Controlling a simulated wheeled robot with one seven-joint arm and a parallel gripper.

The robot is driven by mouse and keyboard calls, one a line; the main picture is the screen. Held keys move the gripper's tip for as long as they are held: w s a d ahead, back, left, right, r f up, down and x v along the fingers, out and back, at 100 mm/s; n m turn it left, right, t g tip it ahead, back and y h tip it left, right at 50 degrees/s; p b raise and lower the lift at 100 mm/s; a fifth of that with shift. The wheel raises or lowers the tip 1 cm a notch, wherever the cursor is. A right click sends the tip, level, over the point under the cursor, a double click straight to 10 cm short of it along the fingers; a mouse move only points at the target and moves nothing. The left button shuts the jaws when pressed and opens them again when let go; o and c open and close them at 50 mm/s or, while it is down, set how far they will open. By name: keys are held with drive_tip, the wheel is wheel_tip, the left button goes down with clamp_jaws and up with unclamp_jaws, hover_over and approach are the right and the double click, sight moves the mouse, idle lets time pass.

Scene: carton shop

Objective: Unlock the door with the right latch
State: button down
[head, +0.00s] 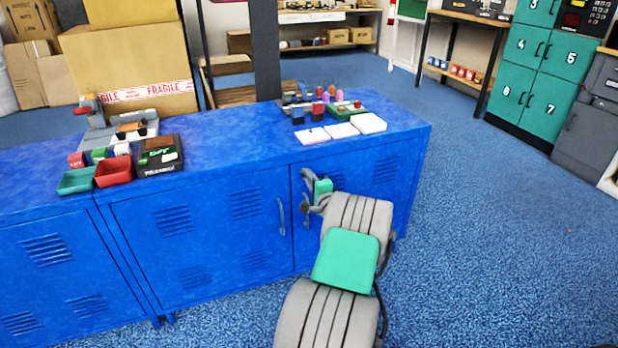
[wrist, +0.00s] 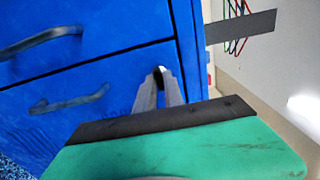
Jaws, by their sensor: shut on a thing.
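The blue cabinet has a left door (head: 200,235) and a right door (head: 345,240), with a narrow seam between them. The left door's handle (head: 281,216) also shows in the wrist view (wrist: 40,42), and the right door's handle shows there too (wrist: 70,99). My gripper (head: 306,174) is at the upper left of the right door. In the wrist view my gripper (wrist: 159,76) has its fingertips close together on a small dark piece at the door's top edge, seemingly the latch. The fingers hide most of it. Both doors look closed.
On the blue cabinet top (head: 235,130) stand a red tray (head: 113,173), a teal tray (head: 76,181), white pads (head: 342,130) and several small bottles. Cartons (head: 130,60) are behind. Blue carpet (head: 500,240) is clear at right, before teal lockers (head: 540,60).

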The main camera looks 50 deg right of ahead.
drive_tip(key=c, duration=1.5)
unclamp_jaws()
drive_tip(key=shift+c, duration=0.2)
drive_tip(key=p+v, duration=0.1)
drive_tip(key=v, duration=0.6)
drive_tip(key=shift+s+a, duration=0.15)
drive_tip(key=shift+s, duration=0.25)
